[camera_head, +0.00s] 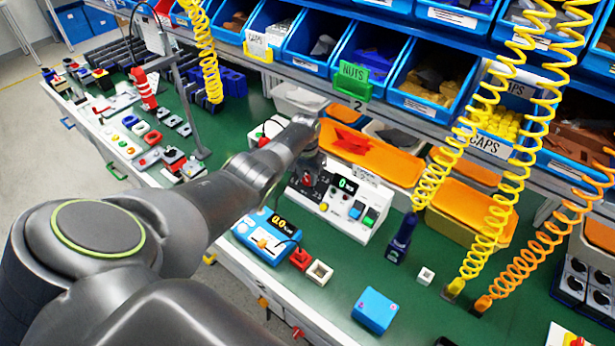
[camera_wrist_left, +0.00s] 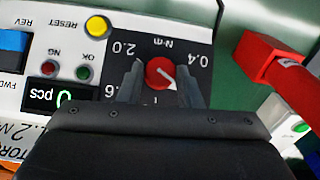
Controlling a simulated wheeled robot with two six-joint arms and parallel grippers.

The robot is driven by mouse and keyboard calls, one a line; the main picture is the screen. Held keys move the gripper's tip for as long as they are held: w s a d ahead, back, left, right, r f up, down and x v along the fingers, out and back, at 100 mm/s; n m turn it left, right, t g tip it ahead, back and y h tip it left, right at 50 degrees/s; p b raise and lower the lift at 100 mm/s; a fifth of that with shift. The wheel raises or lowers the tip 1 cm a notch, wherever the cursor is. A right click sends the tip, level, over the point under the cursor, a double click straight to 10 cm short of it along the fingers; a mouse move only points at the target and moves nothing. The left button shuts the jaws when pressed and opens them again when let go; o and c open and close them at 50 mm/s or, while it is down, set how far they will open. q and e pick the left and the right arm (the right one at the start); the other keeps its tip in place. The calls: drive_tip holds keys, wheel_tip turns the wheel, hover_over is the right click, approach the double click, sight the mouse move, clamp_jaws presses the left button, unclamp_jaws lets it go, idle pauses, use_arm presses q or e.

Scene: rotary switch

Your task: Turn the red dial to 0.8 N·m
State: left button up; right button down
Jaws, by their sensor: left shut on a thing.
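The red dial (camera_wrist_left: 159,72) sits on a dark square plate of a white control box (camera_head: 345,206). Its white pointer aims to the lower right in the left wrist view, below the 0.4 mark. The marks 0.4, 2.0 and part of a ".6" label show; the 0.8 mark cannot be made out, and the right finger and gripper body cover part of the scale. My left gripper (camera_wrist_left: 161,88) has a finger on each side of the dial and is shut on it. In the head view its wrist hides much of the dial. My right gripper is not in view.
The box also has a yellow RESET button (camera_wrist_left: 97,26), NG and OK lamps, and a counter (camera_wrist_left: 62,97) reading 0 pcs. A red block-like part (camera_wrist_left: 272,62) stands close to the dial plate. A blue meter (camera_head: 268,236) and a blue box (camera_head: 375,310) stand nearer.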

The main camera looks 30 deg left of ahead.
sight(307, 181)
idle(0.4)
use_arm(q)
drive_tip(key=o, duration=1)
drive_tip(key=shift+c, duration=0.2)
drive_tip(key=shift+r, duration=0.35)
wheel_tip(307, 181, up, 6)
drive_tip(key=shift+s+f+p, duration=0.1)
drive_tip(key=shift+f+p, duration=0.05)
drive_tip(key=shift+p, duration=0.55)
wheel_tip(307, 181, up, 11)
drive_tip(key=b, duration=0.1)
drive_tip(key=shift+s+b, duration=0.25)
drive_tip(key=shift+b, duration=0.05)
drive_tip(key=shift+f, duration=0.1)
